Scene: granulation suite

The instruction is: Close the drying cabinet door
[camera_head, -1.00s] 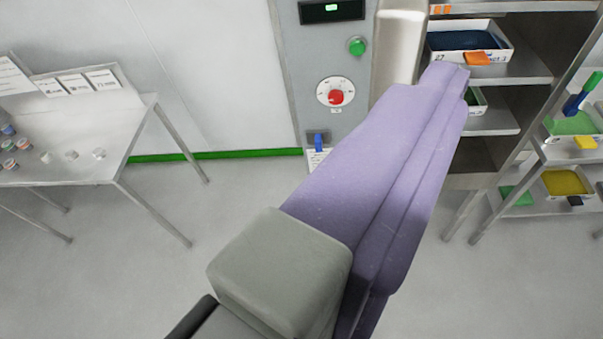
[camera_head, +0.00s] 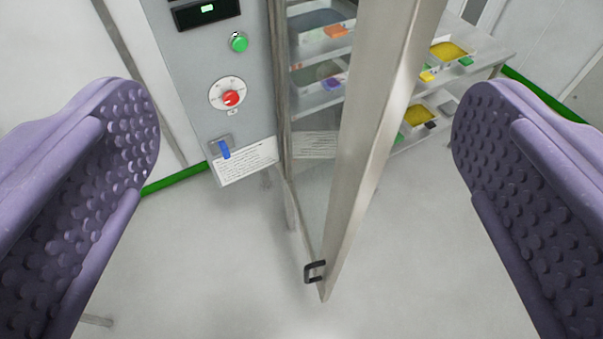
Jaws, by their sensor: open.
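The drying cabinet door (camera_head: 378,120) stands open, with its pale metal edge facing me and slanting down through the middle of the view. It seems to have a glass pane, through which shelves show. A small black handle (camera_head: 315,271) sits low on the door, near its free edge. The cabinet's grey control panel (camera_head: 205,100) is to the left, with a red knob (camera_head: 230,97) and a green button (camera_head: 238,42). My gripper (camera_head: 305,115) is open and empty. Its two purple studded fingers are at the left and right, with the door between them in the picture, apparently not touching it.
A rack (camera_head: 480,60) with yellow trays stands behind the door on the right. The pale floor (camera_head: 200,280) in front looks clear.

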